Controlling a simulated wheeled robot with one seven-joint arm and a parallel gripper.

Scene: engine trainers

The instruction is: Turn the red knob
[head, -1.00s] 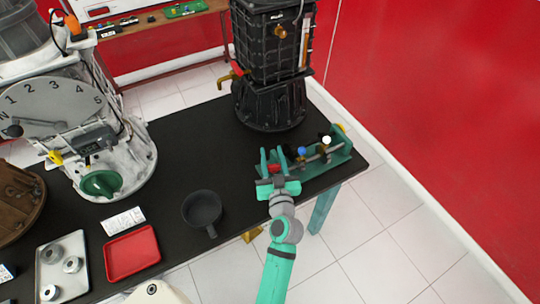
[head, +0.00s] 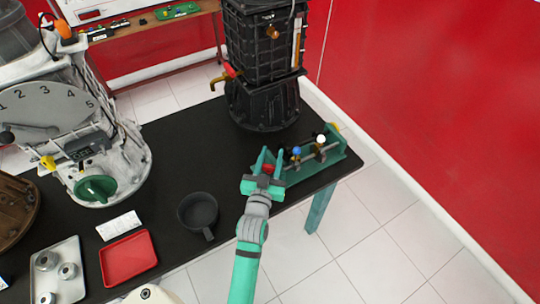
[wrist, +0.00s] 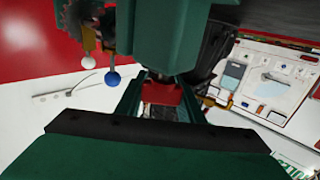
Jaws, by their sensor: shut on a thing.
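The red knob (head: 268,168) is at the near left end of a green fixture (head: 330,160) on the black table. My gripper (head: 267,160) is at that end, with one finger on each side of the knob. In the wrist view the red knob (wrist: 160,97) sits between the two green fingers, which are shut on it. The fingers hide part of the knob, and its turn angle cannot be read.
The fixture also carries a blue ball knob (head: 296,151) and a white ball knob (head: 320,139), close to my gripper. A black engine (head: 262,65) stands behind. A dark pan (head: 198,212) and red tray (head: 128,259) lie left. Open floor lies right.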

